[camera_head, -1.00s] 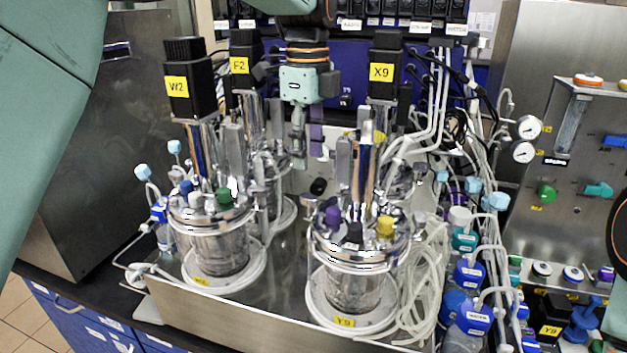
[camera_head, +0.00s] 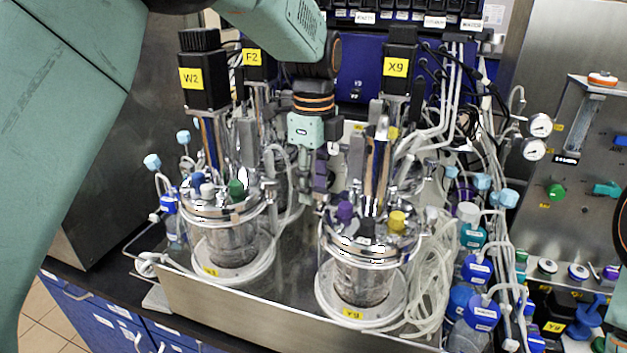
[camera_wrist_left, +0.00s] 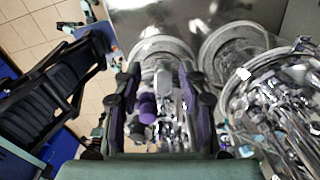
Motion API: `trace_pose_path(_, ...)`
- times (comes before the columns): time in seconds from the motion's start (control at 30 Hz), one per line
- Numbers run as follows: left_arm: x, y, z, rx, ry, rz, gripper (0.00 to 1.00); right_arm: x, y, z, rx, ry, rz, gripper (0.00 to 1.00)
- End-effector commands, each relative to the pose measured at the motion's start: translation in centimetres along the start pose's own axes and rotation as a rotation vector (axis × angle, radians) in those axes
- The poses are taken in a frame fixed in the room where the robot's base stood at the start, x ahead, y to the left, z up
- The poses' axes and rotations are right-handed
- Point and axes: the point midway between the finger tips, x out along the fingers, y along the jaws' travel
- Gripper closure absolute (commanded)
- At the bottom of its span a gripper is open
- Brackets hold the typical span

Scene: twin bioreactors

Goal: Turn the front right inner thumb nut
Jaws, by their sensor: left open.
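Contact cannot be told. My right gripper does not show.
The front left reactor (camera_head: 226,245) stands left of my gripper, under the W2 motor (camera_head: 203,80). The X9 motor (camera_head: 398,75) rises to the right. White tubing (camera_head: 428,280) and several blue-capped bottles (camera_head: 478,300) crowd the right side. The steel tray (camera_head: 215,308) is bare in front.

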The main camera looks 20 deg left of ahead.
Motion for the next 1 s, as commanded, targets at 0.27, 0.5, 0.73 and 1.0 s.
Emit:
trace_pose_path(0.27, 0.02, -0.11, 0.01, 0.0, 0.0, 0.001, 0.77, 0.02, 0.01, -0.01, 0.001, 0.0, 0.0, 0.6)
trace_pose_path(0.5, 0.01, -0.11, 0.06, 0.001, -0.001, 0.0, 0.98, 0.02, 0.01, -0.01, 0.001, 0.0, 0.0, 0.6)
trace_pose_path(0.73, 0.03, -0.05, 0.03, 0.001, -0.001, 0.002, 1.0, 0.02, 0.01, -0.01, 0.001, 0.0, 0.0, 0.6)
trace_pose_path(1.0, 0.05, -0.05, -0.05, -0.019, 0.001, 0.002, 1.0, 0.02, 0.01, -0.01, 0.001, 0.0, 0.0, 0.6)
